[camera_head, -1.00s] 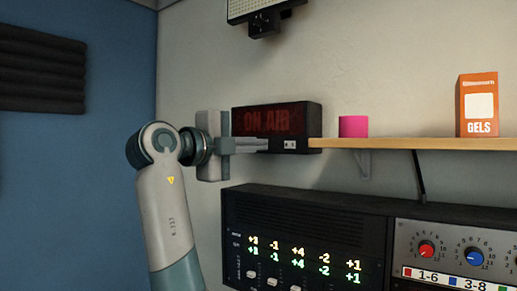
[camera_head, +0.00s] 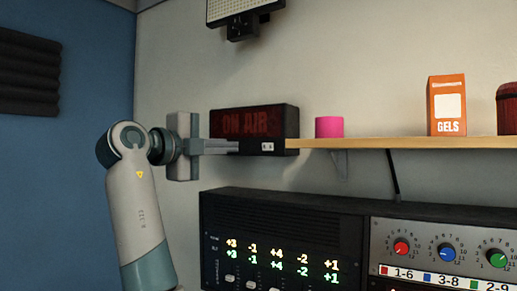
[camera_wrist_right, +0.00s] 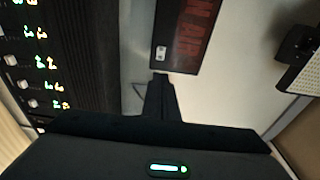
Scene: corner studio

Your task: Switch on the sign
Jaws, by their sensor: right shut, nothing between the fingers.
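The ON AIR sign (camera_head: 240,122) is a dark box at the left end of the wooden shelf. Its letters are dull red and look unlit. A small pale switch (camera_head: 267,146) sits low on its front, toward the right. My right gripper (camera_head: 236,146) is shut and empty, its fingertips just left of the switch in the head view. In the right wrist view, the sign (camera_wrist_right: 188,32) and switch (camera_wrist_right: 160,52) lie just beyond the gripper's fingertips (camera_wrist_right: 160,78), with a small gap in the picture. I cannot tell whether they touch the sign. My left gripper is not in view.
A pink roll (camera_head: 329,127) and an orange GELS box (camera_head: 447,106) stand on the shelf (camera_head: 390,143), with a dark red object (camera_head: 508,108) at the right edge. Below is a rack of audio gear (camera_head: 285,225). A light panel (camera_head: 240,10) hangs above the sign.

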